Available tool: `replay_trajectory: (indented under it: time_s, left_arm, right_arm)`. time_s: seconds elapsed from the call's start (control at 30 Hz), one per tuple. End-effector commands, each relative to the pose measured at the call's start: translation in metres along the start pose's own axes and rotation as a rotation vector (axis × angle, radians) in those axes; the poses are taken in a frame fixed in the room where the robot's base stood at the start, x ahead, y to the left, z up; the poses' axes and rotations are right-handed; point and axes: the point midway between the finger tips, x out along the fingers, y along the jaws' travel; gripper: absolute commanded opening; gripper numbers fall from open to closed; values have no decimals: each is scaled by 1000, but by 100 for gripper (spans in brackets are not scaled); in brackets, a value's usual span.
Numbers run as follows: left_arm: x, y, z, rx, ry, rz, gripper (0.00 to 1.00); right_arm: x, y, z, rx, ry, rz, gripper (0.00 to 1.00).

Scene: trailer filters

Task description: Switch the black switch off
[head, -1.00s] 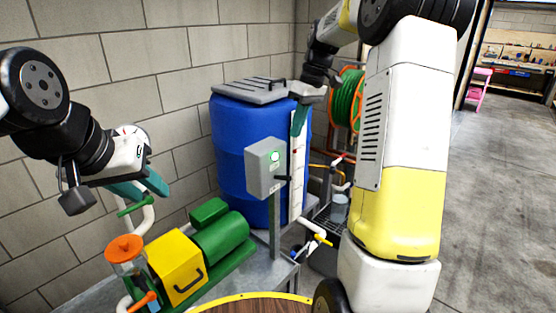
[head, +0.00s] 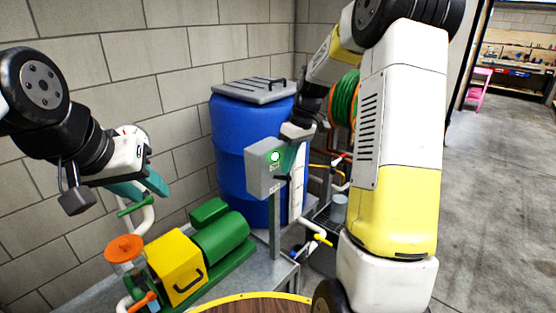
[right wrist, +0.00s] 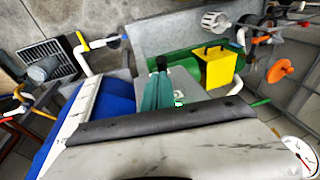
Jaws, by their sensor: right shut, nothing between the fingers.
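The grey switch box (head: 262,172) stands on a post in front of the blue barrel, with a lit green light (head: 275,156) on its face. The black switch (head: 282,178) sticks out from the box's right side, partly covered by my right gripper. My right gripper (head: 288,172) is shut and empty, pointing down beside the box's face, close above the switch; I cannot tell if they touch. In the right wrist view its teal fingers (right wrist: 158,98) are together, with the green light beside them. My left gripper (head: 152,190) looks open and empty above the green-handled pipe at the left.
A blue barrel (head: 231,137) with a grey lid stands behind the box. A green and yellow pump (head: 178,267) sits on the metal bench at the lower left. A hose reel (head: 344,98) and pipes with a yellow valve (head: 323,240) are to the right. Open floor lies at far right.

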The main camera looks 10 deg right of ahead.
Motion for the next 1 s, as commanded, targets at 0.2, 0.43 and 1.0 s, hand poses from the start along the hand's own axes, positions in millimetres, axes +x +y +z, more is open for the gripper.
replay_trajectory:
  time_s: [0.2, 0.43, 1.0]
  left_arm:
    - [0, 0, 0, 0, 0, 0, 36]
    - [0, 0, 0, 0, 0, 0, 36]
    - [0, 0, 0, 0, 0, 0, 36]
  right_arm:
    - [0, 0, 1, -2, 14, -1, 0]
    - [2, 1, 3, -12, 67, -1, 0]
    - [9, 2, 13, -39, 229, -1, 0]
